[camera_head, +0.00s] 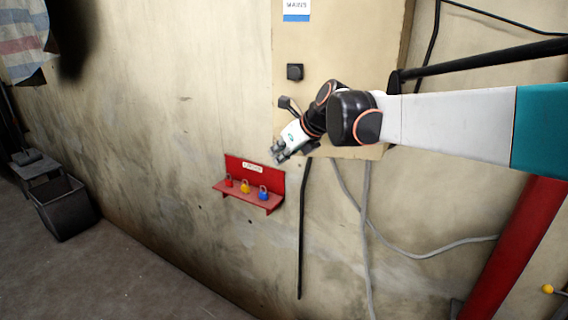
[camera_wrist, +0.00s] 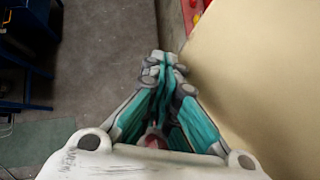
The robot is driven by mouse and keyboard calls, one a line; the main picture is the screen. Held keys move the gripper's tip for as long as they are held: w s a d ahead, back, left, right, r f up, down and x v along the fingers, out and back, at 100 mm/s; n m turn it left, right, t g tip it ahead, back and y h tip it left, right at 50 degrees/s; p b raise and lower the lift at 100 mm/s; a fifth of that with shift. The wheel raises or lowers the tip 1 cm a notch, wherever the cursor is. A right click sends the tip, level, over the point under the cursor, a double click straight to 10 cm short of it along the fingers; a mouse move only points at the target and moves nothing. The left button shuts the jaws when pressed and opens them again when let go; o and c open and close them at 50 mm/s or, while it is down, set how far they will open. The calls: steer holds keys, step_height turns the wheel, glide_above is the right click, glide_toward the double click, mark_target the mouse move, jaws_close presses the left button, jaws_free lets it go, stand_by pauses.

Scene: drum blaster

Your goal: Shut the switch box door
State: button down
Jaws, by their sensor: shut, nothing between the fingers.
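The beige switch box (camera_head: 345,45) is on the wall at the upper middle of the head view. Its front carries a "MAINS" label (camera_head: 296,8) and a black knob (camera_head: 295,72). The door looks flat against the box or close to it; I cannot tell whether a gap is left. My gripper (camera_head: 276,153) is at the lower left corner of the box front, its fingers together and empty. In the wrist view my closed fingertips (camera_wrist: 165,60) are beside a beige surface (camera_wrist: 265,75), which looks like the box front. I cannot tell whether they touch it. My arm hides part of the box's lower right.
A red wall shelf (camera_head: 245,197) with red, yellow and blue padlocks is just below my gripper. Grey cables (camera_head: 368,220) and a black cable (camera_head: 303,235) hang below the box. A dark bin (camera_head: 65,208) stands at the left. Floor in front is clear.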

steer(key=w+d+m+h, duration=0.1)
steer(key=w+d, duration=0.1)
steer(key=w, duration=1)
steer(key=shift+m+t, duration=0.3)
steer(key=shift+t, duration=0.1)
